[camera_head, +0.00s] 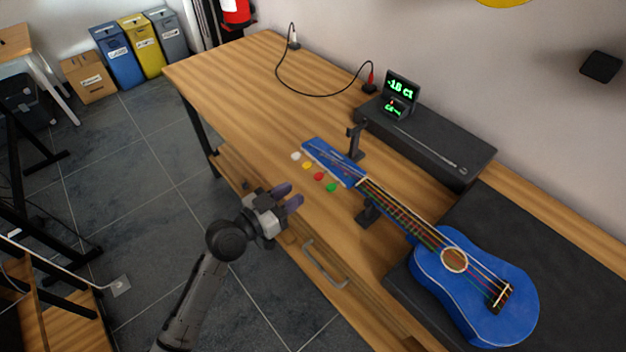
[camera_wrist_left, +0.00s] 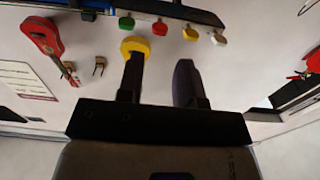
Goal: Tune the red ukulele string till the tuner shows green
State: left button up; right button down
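The blue ukulele (camera_head: 473,283) lies with its neck on small dark stands. Its headstock (camera_head: 325,157) has white, yellow, red and green pegs along the near side. The red peg (camera_head: 319,176) sits between the yellow and green ones; it also shows in the left wrist view (camera_wrist_left: 161,30). The tuner (camera_head: 401,89) shows green characters that look like "-18 ct", with a smaller green display below. My left gripper (camera_head: 290,195) is open and empty, apart from the pegs, at the table's near edge. In the left wrist view its fingers (camera_wrist_left: 160,72) are spread. My right gripper is not in view.
A long dark box (camera_head: 430,135) with a thin metal rod on it stands behind the neck. A black cable (camera_head: 310,92) lies on the table (camera_head: 235,80), whose left part is clear. A drawer handle (camera_head: 322,264) is at the front.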

aim_at(315, 178)
pick_arm(q)
jog(key=b+x, duration=0.1)
jog(key=x, duration=0.6)
grip_shut()
dwell(0.3)
jog(key=shift+n, duration=0.3)
jog(key=shift+r+n+p, duration=0.1)
jog(key=shift+n+p, duration=0.45)
jog(key=shift+n, duration=0.35)
jog(key=n+p, duration=0.1)
jog(key=n, duration=0.1)
jog(key=shift+n, duration=0.4)
jog(key=n+p, duration=0.2)
jog(key=n, duration=0.3)
jog(key=shift+n, duration=0.3)
